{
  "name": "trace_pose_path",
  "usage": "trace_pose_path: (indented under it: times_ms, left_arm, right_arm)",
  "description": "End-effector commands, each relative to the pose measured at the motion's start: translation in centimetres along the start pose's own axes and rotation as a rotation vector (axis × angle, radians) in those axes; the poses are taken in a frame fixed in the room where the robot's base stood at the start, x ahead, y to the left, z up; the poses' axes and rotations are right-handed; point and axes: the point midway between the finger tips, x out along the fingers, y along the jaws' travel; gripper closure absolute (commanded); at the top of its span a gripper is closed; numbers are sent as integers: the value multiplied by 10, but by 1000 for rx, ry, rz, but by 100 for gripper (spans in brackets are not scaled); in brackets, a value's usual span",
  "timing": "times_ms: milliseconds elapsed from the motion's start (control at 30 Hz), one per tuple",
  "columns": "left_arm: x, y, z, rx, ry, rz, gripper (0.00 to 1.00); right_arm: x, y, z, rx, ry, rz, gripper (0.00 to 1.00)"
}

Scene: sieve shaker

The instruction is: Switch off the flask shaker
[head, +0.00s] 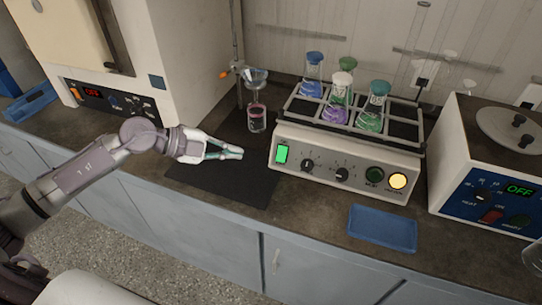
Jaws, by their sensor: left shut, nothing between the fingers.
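The flask shaker (345,168) is a cream box on the bench, right of centre. My left gripper (241,153) is shut and empty, above the black mat, a short way left of the green rectangle and apart from the shaker. My right gripper is not in view.
A funnel stand with a beaker (257,118) of pink liquid is behind my left gripper. A blue tray (382,229) lies before the shaker. An instrument reading OFF (490,190) stands at right, an oven-like unit (110,103) at left. The black mat (225,184) is clear.

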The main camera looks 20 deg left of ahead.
Motion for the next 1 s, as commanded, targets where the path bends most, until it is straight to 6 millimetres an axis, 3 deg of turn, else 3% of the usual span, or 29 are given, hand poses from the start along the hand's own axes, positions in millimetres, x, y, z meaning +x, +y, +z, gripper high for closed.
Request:
trace_pose_path:
  times_ms: [167, 533, 733, 1000]
  left_arm:
    - [26, -3, -3, -1, 7, -4, 100]
    - [103, -1, 2, -2, 3, -3, 100]
    - [120, -1, 22, -3, 2, -2, 100]
    - [125, 0, 27, 0, 3, -1, 100]
  right_arm:
    - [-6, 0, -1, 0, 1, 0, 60]
    - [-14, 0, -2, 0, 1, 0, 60]
    - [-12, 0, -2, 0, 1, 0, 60]
    - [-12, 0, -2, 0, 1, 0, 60]
